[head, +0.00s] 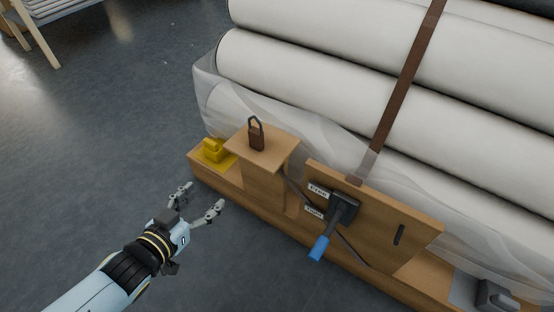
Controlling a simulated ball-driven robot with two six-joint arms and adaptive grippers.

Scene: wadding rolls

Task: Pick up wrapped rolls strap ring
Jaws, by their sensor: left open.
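Stacked white wrapped rolls (310,68) lie on a wooden base, partly under clear film, with a brown strap (405,85) across them. A small brown block with a dark loop on top, seemingly the strap ring (256,137), stands upright on a wooden post. My left gripper (203,196) is open and empty, in front of the base and lower left of the post, apart from the ring. My right gripper is not in view.
A wooden panel (400,225) with a blue-handled lever (320,247) and small labels stands right of the post. The grey floor (90,150) at left is clear.

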